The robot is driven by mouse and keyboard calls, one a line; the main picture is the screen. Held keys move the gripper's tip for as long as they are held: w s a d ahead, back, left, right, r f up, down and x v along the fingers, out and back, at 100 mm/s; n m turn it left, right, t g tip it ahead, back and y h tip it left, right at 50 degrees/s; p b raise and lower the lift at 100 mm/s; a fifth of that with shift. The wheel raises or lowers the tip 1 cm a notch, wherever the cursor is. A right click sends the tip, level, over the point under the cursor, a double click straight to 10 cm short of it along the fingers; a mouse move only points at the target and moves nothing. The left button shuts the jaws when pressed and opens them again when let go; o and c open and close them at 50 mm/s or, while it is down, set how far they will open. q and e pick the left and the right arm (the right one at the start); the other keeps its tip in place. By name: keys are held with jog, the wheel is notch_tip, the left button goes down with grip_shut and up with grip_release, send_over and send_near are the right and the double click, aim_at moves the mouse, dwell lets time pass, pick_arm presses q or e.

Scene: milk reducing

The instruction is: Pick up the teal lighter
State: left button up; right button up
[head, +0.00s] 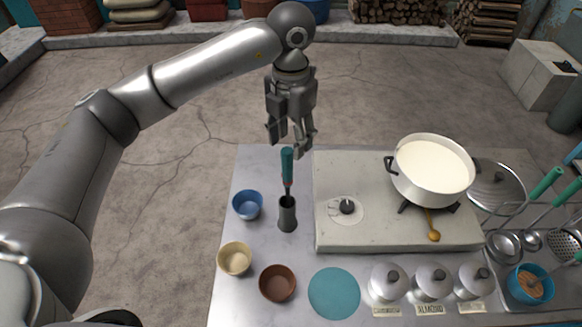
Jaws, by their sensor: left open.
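The teal lighter (287,165) stands upright with its dark lower end in a grey cylindrical holder (287,216) on the metal table. Its teal handle points up. My left gripper (289,147) is above the handle, pointing down with its fingers apart. The fingertips are close to the top of the handle; I cannot tell whether they touch it. My right gripper is not in view.
A stove (345,233) with a white pot of milk (432,168) stands right of the holder. Blue (248,204), cream (235,258) and brown bowls (277,282) are to the left and front. A teal disc (334,293) and lidded containers (433,284) line the front.

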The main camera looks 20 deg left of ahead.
aim_at(288, 151)
pick_arm(q)
jog(key=f, duration=0.1)
jog(key=s+f, duration=0.1)
jog(key=shift+s+f+p, duration=0.2)
jog(key=shift+f+p, duration=0.1)
jog(key=shift+p, duration=0.05)
jog(key=shift+a+f, duration=0.1)
jog(key=shift+f, duration=0.1)
jog(key=shift+w+f+p, duration=0.1)
jog(key=shift+f+p, duration=0.3)
jog(key=shift+p, duration=0.1)
jog(key=f+p, duration=0.1)
jog(key=f, duration=0.1)
jog(key=f+p, duration=0.1)
jog(key=f, duration=0.1)
jog(key=shift+s+a, duration=0.2)
jog(key=shift+f, duration=0.25)
jog(key=shift+d, duration=0.1)
jog(key=c, duration=0.4)
grip_shut()
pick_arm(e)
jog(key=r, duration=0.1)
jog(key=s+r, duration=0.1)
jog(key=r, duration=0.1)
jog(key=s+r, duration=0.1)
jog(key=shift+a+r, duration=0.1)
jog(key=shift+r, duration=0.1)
